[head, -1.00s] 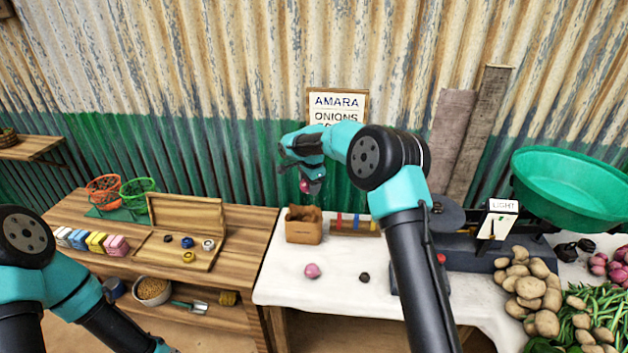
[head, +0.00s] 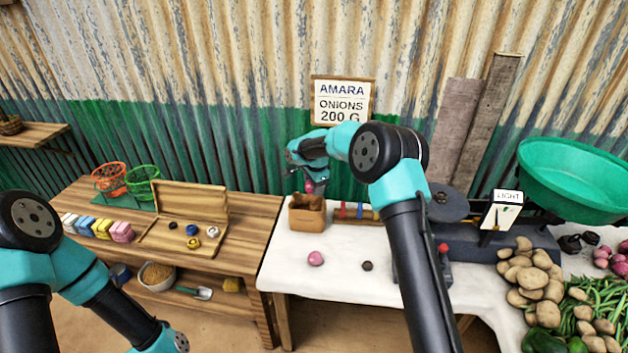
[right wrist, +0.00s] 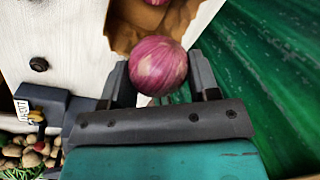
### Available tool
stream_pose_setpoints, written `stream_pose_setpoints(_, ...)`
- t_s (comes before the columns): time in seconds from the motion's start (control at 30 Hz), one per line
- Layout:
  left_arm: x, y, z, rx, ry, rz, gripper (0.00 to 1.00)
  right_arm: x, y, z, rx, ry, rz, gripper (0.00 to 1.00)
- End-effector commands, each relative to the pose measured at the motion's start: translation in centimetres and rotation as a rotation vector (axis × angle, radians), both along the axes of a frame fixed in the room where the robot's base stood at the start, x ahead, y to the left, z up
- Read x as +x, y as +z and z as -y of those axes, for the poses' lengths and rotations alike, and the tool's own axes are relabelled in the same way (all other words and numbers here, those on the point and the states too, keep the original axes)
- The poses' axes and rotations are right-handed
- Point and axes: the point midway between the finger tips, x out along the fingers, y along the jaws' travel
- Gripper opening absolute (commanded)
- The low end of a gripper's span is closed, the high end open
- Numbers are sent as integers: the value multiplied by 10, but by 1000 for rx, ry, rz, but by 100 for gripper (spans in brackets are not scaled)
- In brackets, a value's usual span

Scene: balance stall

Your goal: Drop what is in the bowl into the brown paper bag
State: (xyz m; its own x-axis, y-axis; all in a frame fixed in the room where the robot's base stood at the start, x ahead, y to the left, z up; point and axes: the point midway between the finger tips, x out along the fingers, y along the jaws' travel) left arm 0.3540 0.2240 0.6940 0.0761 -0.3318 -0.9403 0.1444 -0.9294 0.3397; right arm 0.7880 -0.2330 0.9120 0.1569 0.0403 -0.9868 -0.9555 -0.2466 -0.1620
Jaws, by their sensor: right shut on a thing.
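My right gripper (head: 308,176) is shut on a pink-red onion (head: 309,187), just above the open top of the brown paper bag (head: 306,217). In the right wrist view the onion (right wrist: 158,66) sits between the two fingers, with the bag (right wrist: 122,28) beyond it. A bit of something pink shows at the top edge there, by the bag; I cannot tell if it is inside. The wide green bowl (head: 572,190) is at the right on the scale, and its visible inside looks empty. My left arm is at the lower left, its gripper out of view.
Another pink onion (head: 315,258) and a small dark weight (head: 367,266) lie on the white cloth (head: 340,282). The scale (head: 470,243), potatoes (head: 532,285) and green beans (head: 600,300) fill the right. A wooden weight box (head: 185,232) is on the left table.

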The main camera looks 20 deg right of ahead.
Motion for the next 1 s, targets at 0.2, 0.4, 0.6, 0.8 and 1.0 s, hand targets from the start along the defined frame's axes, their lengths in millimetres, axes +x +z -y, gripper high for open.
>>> stream_pose_setpoints(0.2, 0, 0, 0, 0, 0, 0, 86, 0, -3, 0, 0, 0, 0, 30)
stream_pose_setpoints(0.4, 0, 0, 0, 0, 0, 0, 86, 0, -3, 0, 0, 0, 0, 62)
stream_pose_setpoints(0.6, 0, 0, 0, 0, 0, 0, 86, 0, -3, 0, 0, 0, 0, 81)
stream_pose_setpoints(0.8, 0, 0, 0, 0, 0, 0, 86, 0, -3, 0, 0, 0, 0, 85)
stream_pose_setpoints(1.0, 0, 0, 0, 0, 0, 0, 86, -1, 2, 0, 0, 0, 1, 85)
